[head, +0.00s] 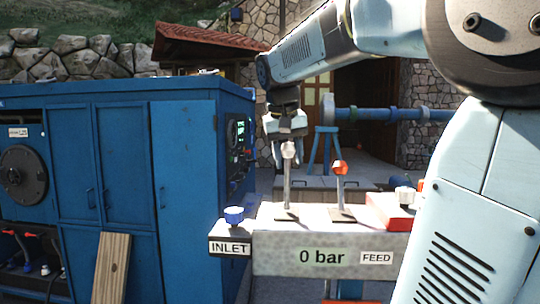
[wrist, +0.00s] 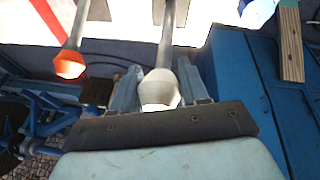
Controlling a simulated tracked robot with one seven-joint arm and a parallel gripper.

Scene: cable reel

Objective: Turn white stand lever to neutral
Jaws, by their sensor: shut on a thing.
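The white-knobbed lever (head: 287,182) rises nearly upright from a slot at the left of the pale stand's top (head: 272,240). My gripper (head: 286,132) comes down from above and is shut on its white knob. In the wrist view, the white knob (wrist: 159,90) sits between the two fingers of my gripper (wrist: 160,76), with its grey shaft running up the picture. The knob is partly hidden by the gripper body. The stand's front reads "0 bar", with a "FEED" label.
An orange-knobbed lever (head: 340,170) stands close to the right; it also shows in the wrist view (wrist: 70,64). A blue knob (head: 234,215) sits above the "INLET" label. A red block (head: 392,212) with a white knob is further right. A large blue cabinet (head: 180,150) stands left.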

